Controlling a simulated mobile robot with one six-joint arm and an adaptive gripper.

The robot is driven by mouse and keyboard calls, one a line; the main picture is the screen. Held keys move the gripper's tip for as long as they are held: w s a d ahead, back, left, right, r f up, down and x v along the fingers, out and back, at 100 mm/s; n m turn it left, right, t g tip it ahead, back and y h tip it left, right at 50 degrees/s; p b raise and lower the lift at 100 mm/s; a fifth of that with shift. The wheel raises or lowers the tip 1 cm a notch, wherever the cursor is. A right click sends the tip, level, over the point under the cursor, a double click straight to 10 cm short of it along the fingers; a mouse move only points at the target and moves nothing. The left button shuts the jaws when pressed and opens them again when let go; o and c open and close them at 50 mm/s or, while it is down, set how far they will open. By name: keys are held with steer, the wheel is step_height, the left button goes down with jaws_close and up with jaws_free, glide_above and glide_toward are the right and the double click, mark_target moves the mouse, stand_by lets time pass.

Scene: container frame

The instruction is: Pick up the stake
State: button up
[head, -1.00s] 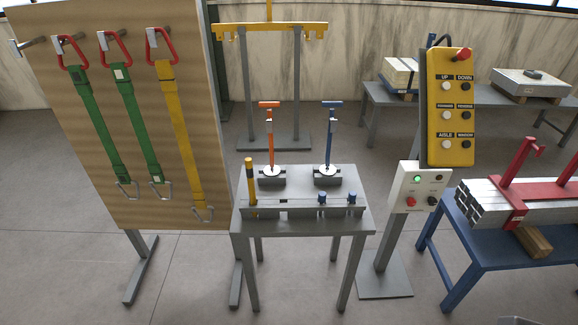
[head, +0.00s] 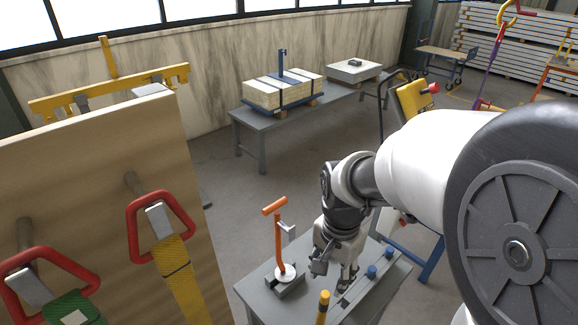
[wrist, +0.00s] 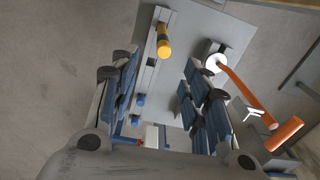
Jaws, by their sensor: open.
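The stake, a post with a yellow top and a dark band, stands at the near left end of the small grey table and shows at the bottom of the head view (head: 323,306). In the wrist view its yellow top (wrist: 164,44) lies at upper centre, a little beyond my fingertips and between their lines. My gripper (head: 335,272) is open and empty above the table, behind the stake in the head view. In the wrist view its two blue-padded fingers (wrist: 157,68) stand wide apart. The stake's lower part is mostly hidden from both views.
An orange T-handled tool (head: 279,240) stands on the table close to my gripper; its handle (wrist: 284,133) also shows beside the right finger. Two blue knobs (head: 372,271) sit along the table's rail.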

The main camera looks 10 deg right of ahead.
mark_target(323, 308)
steer(key=shift+w+a+f+m, duration=0.15)
steer(key=shift+w+a+f, duration=0.1)
steer(key=shift+f, duration=0.15)
steer(key=shift+w+a+f+m, duration=0.1)
steer(key=shift+a+f+m, duration=0.1)
steer(key=shift+f, duration=0.2)
steer(key=f+b, duration=0.1)
steer(key=f, duration=0.3)
steer(key=f+b, duration=0.2)
steer(key=f, duration=0.1)
steer(key=f+b, duration=0.1)
steer(key=f, duration=0.3)
steer(key=shift+d+f, duration=0.3)
steer(key=f+b, duration=0.1)
steer(key=f, duration=0.1)
steer(key=f+b, duration=0.2)
steer(key=f, duration=0.1)
steer(key=shift+w+d, duration=0.1)
steer(key=shift+w, duration=0.1)
steer(key=shift+c, duration=0.3)
jaws_close()
